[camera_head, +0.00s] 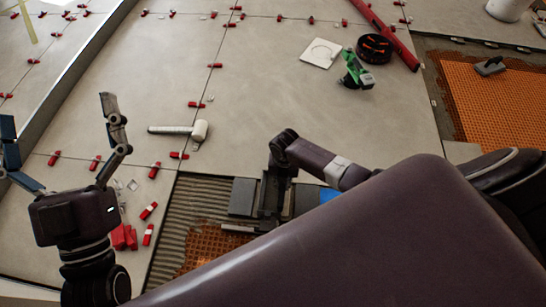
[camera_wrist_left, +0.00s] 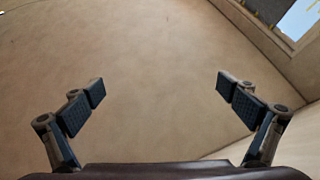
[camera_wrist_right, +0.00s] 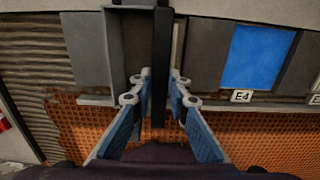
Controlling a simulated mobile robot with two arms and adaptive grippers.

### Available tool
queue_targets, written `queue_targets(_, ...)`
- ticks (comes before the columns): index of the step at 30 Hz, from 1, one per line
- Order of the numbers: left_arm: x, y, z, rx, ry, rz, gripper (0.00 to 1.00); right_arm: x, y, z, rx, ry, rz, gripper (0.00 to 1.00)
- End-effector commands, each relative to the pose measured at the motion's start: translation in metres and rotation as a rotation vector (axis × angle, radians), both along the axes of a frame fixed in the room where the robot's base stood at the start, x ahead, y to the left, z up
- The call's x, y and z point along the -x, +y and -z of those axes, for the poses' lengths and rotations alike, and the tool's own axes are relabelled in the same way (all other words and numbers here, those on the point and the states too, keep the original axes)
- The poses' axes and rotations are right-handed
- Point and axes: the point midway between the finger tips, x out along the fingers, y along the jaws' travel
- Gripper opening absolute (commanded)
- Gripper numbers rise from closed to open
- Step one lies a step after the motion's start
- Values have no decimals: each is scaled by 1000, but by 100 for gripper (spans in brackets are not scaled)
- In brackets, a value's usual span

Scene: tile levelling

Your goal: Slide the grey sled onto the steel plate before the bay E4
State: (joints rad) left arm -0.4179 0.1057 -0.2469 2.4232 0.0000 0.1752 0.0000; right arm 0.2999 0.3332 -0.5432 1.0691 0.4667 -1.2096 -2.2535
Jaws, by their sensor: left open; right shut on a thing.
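My right gripper (camera_wrist_right: 161,82) is shut on the dark upright bar of the grey sled (camera_wrist_right: 130,50). The sled stands behind the orange mat, to the left of the E4 label (camera_wrist_right: 241,96) in the right wrist view. A blue rectangle (camera_wrist_right: 258,55) lies just behind that label, with a grey panel (camera_wrist_right: 205,55) to its left. I cannot tell which surface is the steel plate. In the head view my right gripper (camera_head: 272,205) hides much of the sled. My left gripper (camera_head: 68,145) is open and empty, above the tiled floor at the left.
A white-headed mallet (camera_head: 199,130), red wedges (camera_head: 125,237) and clips lie on the tiles. A grey square (camera_head: 243,197) lies left of the sled, beside ridged adhesive (camera_head: 185,210). A green tool (camera_head: 356,72) and black bowl (camera_head: 374,48) stand farther back. Orange mat (camera_wrist_right: 80,125) lies in front.

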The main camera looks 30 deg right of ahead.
Motion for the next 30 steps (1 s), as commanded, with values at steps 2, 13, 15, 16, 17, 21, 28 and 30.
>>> queue_targets(2, -12, -1, 16, -28, 100, -6, 100, 5, -13, -3, 8, 1, 2, 0)
queue_targets(13, -35, 5, 109, -144, 526, -30, 100, 33, -54, -3, 8, -1, 2, 0)
queue_targets(15, -34, 7, 124, -162, 595, -34, 100, 38, -63, -3, 8, -2, 1, 0)
queue_targets(16, -34, 8, 131, -168, 622, -36, 100, 41, -66, -3, 8, -2, 1, 0)
queue_targets(17, -33, 9, 137, -176, 649, -37, 100, 44, -70, -3, 8, -2, 1, 0)
queue_targets(21, -28, 14, 161, -201, 752, -44, 100, 55, -88, -2, 8, -2, 1, 0)
queue_targets(28, -20, 19, 186, -228, 863, -50, 100, 70, -110, -2, 8, -2, 1, 0)
queue_targets(30, -18, 20, 190, -233, 882, -50, 100, 73, -115, -2, 7, -4, 0, 0)
